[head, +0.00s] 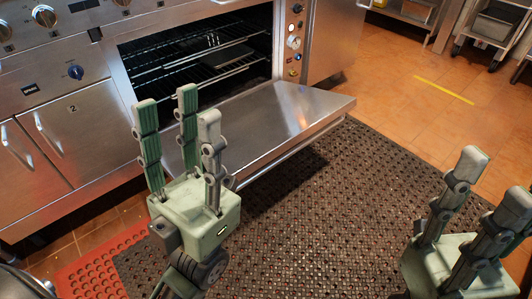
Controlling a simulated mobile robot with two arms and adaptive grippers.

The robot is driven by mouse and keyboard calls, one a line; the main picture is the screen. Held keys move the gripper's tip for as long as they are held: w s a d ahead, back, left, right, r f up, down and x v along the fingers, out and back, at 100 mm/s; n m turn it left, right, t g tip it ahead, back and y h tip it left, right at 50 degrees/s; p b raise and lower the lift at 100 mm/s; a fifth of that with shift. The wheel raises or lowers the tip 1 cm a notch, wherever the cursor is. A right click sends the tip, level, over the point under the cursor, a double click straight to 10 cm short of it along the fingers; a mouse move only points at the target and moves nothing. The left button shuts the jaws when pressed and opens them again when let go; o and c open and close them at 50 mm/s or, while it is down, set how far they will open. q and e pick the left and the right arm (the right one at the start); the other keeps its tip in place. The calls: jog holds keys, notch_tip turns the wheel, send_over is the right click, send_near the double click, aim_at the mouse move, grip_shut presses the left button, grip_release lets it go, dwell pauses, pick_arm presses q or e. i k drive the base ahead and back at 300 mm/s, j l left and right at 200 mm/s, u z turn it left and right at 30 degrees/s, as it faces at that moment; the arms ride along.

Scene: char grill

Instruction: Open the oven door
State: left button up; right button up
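The steel oven door (285,115) is folded down and lies about level in front of the oven. The oven cavity (200,52) is open to view, with dark wire racks inside. My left gripper (179,106) points up, its green-grey fingers spread and nothing between them. It overlaps the left end of the door in the head view; I cannot tell whether it touches the door. My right gripper (494,182) is at the lower right, well apart from the door, fingers upright, spread and empty. Part of it is cut off by the frame.
A knob panel (293,45) stands right of the cavity, and steel cabinets (65,135) stand left. A dark perforated mat (330,215) covers the floor in front, with a red mat (90,278) at lower left. Tiled floor at right is clear up to the shelves.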

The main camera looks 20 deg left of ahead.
aim_at(258, 127)
jog(key=i+l+u, duration=0.1)
jog(key=u, duration=1.35)
jog(key=l+u, duration=0.3)
jog(key=u, duration=0.15)
jog(key=l+z, duration=0.1)
jog(key=z, duration=0.35)
jog(key=l+z, duration=0.1)
jog(key=z, duration=0.3)
jog(key=l+z, duration=0.1)
jog(key=z, duration=0.35)
jog(key=l+z, duration=0.1)
jog(key=z, duration=0.35)
